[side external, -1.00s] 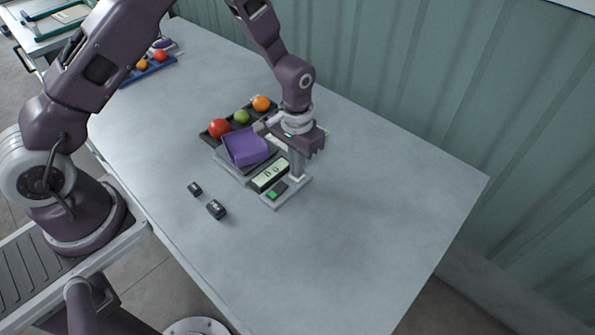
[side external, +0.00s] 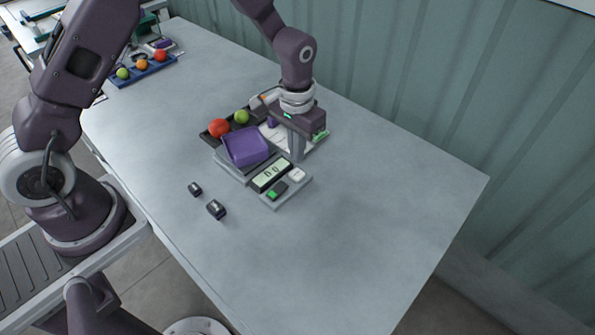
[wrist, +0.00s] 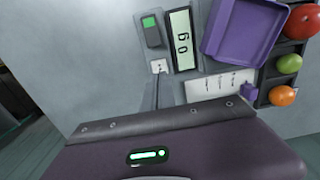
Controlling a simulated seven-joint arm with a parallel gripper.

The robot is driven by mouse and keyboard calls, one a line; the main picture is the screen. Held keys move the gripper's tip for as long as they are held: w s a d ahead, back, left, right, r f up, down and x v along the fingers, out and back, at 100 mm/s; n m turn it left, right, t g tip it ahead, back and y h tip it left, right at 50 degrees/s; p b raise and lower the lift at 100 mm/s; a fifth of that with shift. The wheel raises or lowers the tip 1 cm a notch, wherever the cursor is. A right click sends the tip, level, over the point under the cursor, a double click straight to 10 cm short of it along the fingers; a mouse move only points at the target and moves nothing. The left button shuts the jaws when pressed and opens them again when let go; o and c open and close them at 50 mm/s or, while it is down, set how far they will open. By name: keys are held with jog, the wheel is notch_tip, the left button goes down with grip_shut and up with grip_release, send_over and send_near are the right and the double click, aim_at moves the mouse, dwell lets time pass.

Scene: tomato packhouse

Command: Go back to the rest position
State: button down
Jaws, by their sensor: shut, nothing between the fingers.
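My gripper (side external: 298,152) is shut and empty, pointing down above the back right part of the scale (side external: 268,198). A gap shows between its fingertips and the white button (side external: 298,175), which is uncovered. In the wrist view the gripper's body fills the bottom, and its fingertips are hard to make out. The scale has a green button (side external: 276,191), a display (side external: 271,175) that appears to read 0 g, and an empty purple tray (side external: 246,146). The wrist view also shows the display (wrist: 182,40), white button (wrist: 158,66) and purple tray (wrist: 228,30).
Behind the scale, a black tray holds red (side external: 219,128), green (side external: 241,117) and orange (wrist: 282,95) tomatoes, beside a white card (wrist: 215,86). Two small dark blocks (side external: 216,209) lie in front. A blue tray (side external: 150,69) of tomatoes stands far left. The table's right side is clear.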

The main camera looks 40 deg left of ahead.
dwell(0.3)
jog(key=s+a+r+t, duration=0.1)
jog(key=s+r, duration=0.3)
jog(key=r, duration=0.6)
jog(key=s+a+r+t, duration=0.2)
jog(key=s+r, duration=0.3)
jog(key=r, duration=0.5)
jog(key=s+a+r+t, duration=0.1)
jog(key=s+r, duration=0.4)
jog(key=s, duration=1.1)
jog(key=shift+a+t, duration=0.15)
jog(key=shift+t, duration=0.65)
